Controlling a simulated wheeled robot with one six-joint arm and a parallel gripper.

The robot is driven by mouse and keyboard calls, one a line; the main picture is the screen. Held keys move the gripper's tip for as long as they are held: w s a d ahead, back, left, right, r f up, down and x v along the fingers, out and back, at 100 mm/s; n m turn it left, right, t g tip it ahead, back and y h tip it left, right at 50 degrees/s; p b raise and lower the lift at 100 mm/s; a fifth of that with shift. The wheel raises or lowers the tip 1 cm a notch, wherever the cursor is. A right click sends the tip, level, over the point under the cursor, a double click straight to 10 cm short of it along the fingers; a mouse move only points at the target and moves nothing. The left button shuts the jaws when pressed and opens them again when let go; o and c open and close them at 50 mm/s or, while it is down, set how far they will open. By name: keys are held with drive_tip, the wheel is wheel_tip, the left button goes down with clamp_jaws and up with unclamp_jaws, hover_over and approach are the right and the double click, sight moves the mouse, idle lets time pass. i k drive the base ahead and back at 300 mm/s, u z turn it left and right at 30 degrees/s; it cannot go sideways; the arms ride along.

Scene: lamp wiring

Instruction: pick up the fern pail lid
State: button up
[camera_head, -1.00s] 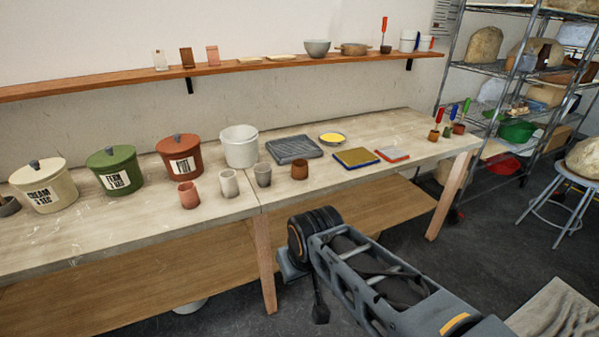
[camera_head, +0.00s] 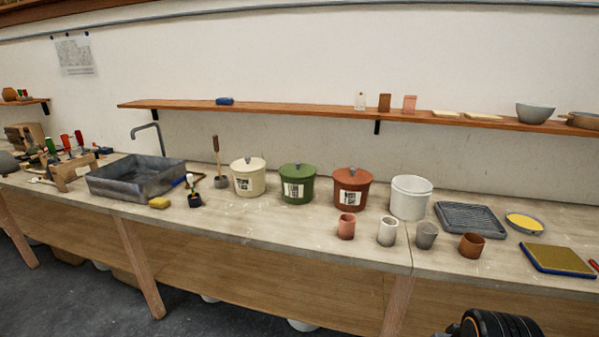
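The fern pail (camera_head: 297,190) is a green pail with a white printed label, standing on the bench between the cream pail and the rust-red pail. Its green lid (camera_head: 297,170) with a dark knob sits on top of it. The label is too small to read now; in the earlier frame it begins with "FERN". Part of my arm (camera_head: 492,325) shows at the bottom right edge, well to the right of and nearer than the pail. My gripper's fingers are out of the frame.
The lidded cream pail (camera_head: 249,181) and red pail (camera_head: 351,193) stand close on either side. A white pail (camera_head: 410,201) stands further right. A grey sink (camera_head: 135,177) is left. Bench front below the green pail is clear.

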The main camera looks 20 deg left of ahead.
sight(297, 170)
drive_tip(key=u, duration=0.4)
drive_tip(key=i, duration=1.1)
drive_tip(key=u, duration=1.4)
drive_tip(key=i, duration=0.9)
drive_tip(key=u, duration=0.6)
